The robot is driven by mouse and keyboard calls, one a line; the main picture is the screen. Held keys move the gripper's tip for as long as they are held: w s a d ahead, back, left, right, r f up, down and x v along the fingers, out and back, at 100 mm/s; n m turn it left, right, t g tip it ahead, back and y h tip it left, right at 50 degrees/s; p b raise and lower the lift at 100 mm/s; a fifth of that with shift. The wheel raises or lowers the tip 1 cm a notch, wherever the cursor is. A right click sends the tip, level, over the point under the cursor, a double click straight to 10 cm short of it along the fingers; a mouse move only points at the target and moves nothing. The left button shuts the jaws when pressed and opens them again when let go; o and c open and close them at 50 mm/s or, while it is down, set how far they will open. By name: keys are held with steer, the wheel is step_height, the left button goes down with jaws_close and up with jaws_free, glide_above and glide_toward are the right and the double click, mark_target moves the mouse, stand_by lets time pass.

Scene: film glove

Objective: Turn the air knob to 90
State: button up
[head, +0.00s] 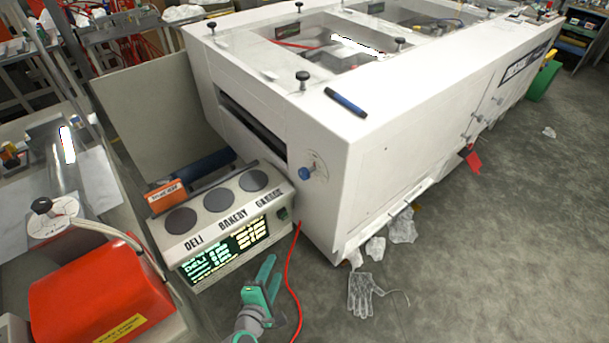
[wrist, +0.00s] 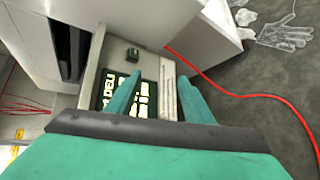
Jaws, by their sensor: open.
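A blue knob (head: 305,173) sits on the near end face of the large white machine (head: 400,130), beside a pale dial with small marks. The marks and any label are too small to read. A second, black knob (head: 42,205) stands on a round white dial plate (head: 55,220) at the far left. Which knob is called air, I cannot tell. My green gripper (head: 260,278) is open and empty, low in front of the blue knob and apart from it. In the wrist view my open fingers (wrist: 159,82) point towards the lit sign panel; no blue knob shows there.
The DELI BAKERY control box (head: 222,215) with round dark pads stands left of the blue knob. A red hose (head: 297,265) runs across the floor beside my gripper. A clear glove (head: 368,293) lies on the floor. A red case (head: 100,290) is at left. Floor at right is mostly clear.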

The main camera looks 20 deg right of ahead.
steer(key=w+d+r+h, duration=0.2)
steer(key=w+r+h, duration=0.1)
steer(key=w+r, duration=0.25)
steer(key=g+h, duration=0.5)
steer(key=h, duration=0.2)
glide_toward(301, 175)
steer(key=shift+m, duration=0.4)
steer(key=x, duration=1.1)
steer(key=shift+d, duration=0.1)
steer(key=shift+s, duration=0.1)
steer(key=c, duration=1)
